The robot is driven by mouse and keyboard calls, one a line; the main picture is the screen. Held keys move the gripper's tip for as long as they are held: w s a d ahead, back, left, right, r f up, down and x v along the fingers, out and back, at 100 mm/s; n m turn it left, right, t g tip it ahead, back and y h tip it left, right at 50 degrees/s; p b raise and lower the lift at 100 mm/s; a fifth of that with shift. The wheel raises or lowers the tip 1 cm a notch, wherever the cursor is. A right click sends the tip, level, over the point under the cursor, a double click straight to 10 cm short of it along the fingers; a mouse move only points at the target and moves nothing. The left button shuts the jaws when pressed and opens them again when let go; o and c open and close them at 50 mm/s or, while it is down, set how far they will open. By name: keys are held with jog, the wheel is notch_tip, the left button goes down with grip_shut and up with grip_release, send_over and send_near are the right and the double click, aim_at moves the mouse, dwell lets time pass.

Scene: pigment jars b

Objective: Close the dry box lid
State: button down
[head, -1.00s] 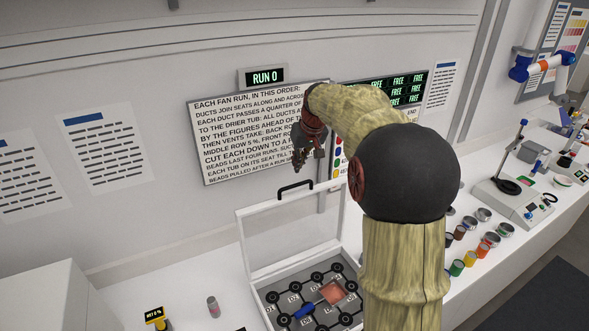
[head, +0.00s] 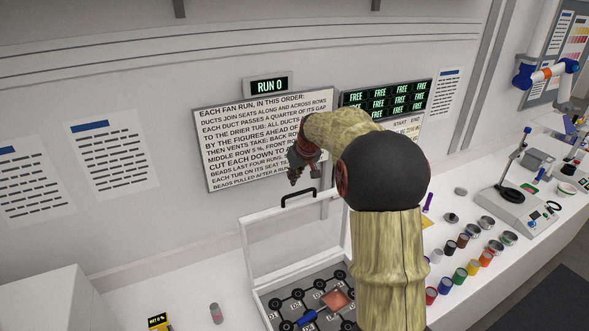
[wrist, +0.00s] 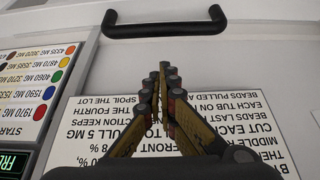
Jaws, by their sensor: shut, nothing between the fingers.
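The dry box (head: 262,297) stands on the bench with its lid (head: 285,243) raised, tilted up at the back. The lid is a clear panel in a white frame, with a black bar handle (head: 298,195) on its top edge. My gripper (head: 293,183) is above the lid, near the handle in the head view. In the wrist view my gripper (wrist: 163,75) has its fingers together and empty, and the handle (wrist: 165,27) lies beyond the fingertips, apart from them. My arm hides the right side of the box and lid.
Several colour jars (head: 459,275) stand to the right. A text board (head: 262,140) hangs behind.

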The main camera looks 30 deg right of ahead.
jog(key=s, duration=0.3)
jog(key=shift+s+a, duration=0.1)
jog(key=shift+f, duration=0.1)
dwell(0.3)
